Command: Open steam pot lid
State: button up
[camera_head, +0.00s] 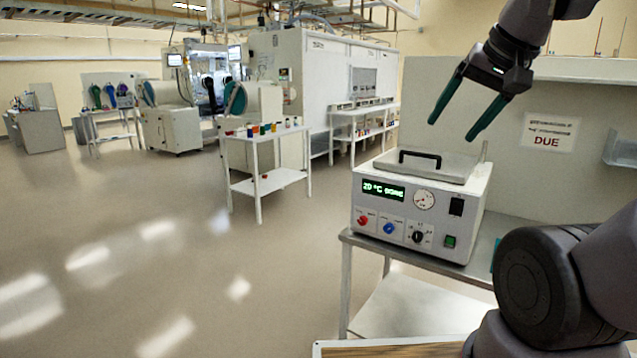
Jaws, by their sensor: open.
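The steam pot (413,205) is a pale grey box with a green display, a dial and several knobs on its front. It stands on a metal table at right of centre. Its flat lid (447,169) lies closed on top, with a black bar handle (419,157) near the front left. My gripper (451,130) is above and to the right of the handle, with its two green fingers apart and pointing down and left. It looks empty and apart from the handle.
The metal table (470,262) has a lower shelf. A wall panel with a "DUE" sign (549,136) stands behind it. A white side table (264,183) with small coloured items stands further back. The floor to the left is clear.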

aim_at(443, 166)
jog(key=i+l, duration=0.45)
jog(key=i+l+z, duration=0.1)
jog(key=i+l, duration=0.35)
jog(key=i, duration=0.2)
